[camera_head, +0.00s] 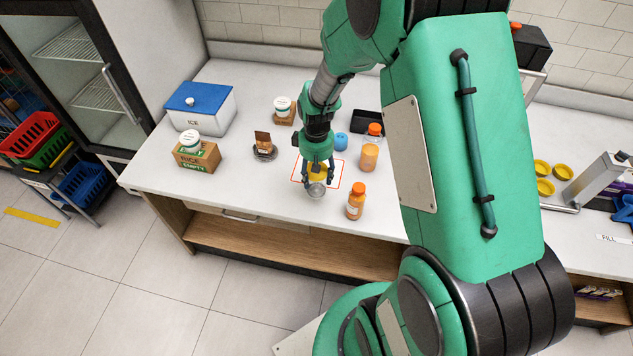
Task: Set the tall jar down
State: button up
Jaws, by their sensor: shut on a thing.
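The tall jar (316,189) shows as a small greyish, see-through body with yellow at its top, between my gripper's fingers. My gripper (317,180) points down and is shut on the jar. The jar is over or on a red-outlined square (299,181) on the white counter; I cannot tell whether its base touches the surface. The fingers hide part of the jar.
Orange-capped bottles stand close on the right, one behind (369,157) and one in front (355,203). A blue round item (341,141) and black tray (366,121) lie behind. A brown packet (263,141) and rice box (197,157) stand left. The counter's front left is clear.

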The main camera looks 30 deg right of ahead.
jog(key=shift+f+b, duration=0.5)
jog(key=shift+f, duration=1.25)
jog(key=shift+f, duration=0.15)
jog(key=o, duration=1.4)
notch_tip(320, 180, up, 12)
jog(key=shift+r+p, duration=0.15)
jog(key=shift+p, duration=1.1)
jog(key=shift+r, duration=0.1)
